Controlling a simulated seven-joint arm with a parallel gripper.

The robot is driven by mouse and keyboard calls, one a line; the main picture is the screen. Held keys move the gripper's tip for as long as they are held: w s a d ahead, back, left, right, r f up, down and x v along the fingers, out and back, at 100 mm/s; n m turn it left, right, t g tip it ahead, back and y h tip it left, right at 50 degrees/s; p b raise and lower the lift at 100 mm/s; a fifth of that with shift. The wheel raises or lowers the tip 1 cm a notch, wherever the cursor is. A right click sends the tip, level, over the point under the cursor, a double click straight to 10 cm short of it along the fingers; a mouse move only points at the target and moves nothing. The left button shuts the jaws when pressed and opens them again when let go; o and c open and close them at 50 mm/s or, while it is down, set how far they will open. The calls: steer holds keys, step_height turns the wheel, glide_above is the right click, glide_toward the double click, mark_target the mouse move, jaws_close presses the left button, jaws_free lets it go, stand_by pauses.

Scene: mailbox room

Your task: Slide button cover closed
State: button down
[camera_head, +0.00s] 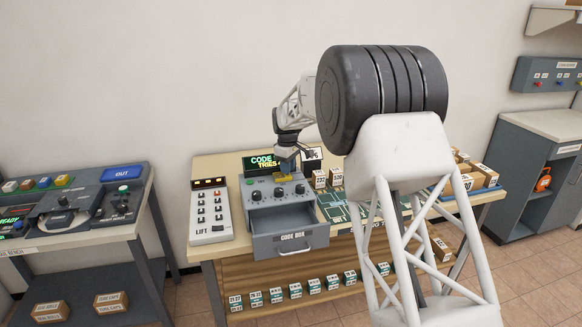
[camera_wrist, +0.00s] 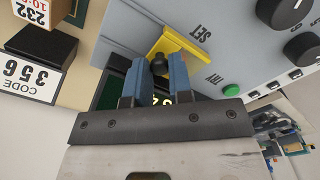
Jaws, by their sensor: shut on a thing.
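The code box (camera_head: 283,211) is a grey unit with knobs on top, a small screen behind it and its drawer (camera_head: 290,240) pulled open at the front. A yellow button cover (camera_wrist: 178,45) sits on its top panel by the label SET; it also shows small in the head view (camera_head: 289,186). In the head view my gripper (camera_head: 287,165) reaches down to the box's back.
A white LIFT panel (camera_head: 211,212) stands left of the code box. Small labelled boxes (camera_head: 319,179) stand close on its right, and a black CODE 356 block (camera_wrist: 40,50) is near my gripper. A separate grey bench (camera_head: 75,215) stands at the left.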

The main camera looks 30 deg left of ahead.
steer(key=shift+s+a, duration=0.15)
steer(key=shift+s, duration=0.05)
steer(key=c, duration=1)
jaws_free()
steer(key=shift+c, duration=0.2)
steer(key=shift+w, duration=0.15)
steer(key=shift+w+d, duration=0.8)
steer(key=shift+d, duration=0.1)
steer(key=shift+w+d, duration=1)
step_height(320, 180, up, 8)
steer(key=s+d+r+m, duration=0.2)
steer(key=d+r, duration=0.3)
steer(key=d, duration=0.6)
steer(key=s+d+r+m, duration=0.2)
steer(key=d+r, duration=0.3)
steer(key=d, duration=0.6)
steer(key=shift+s+t, duration=0.2)
steer(key=shift+t, duration=0.1)
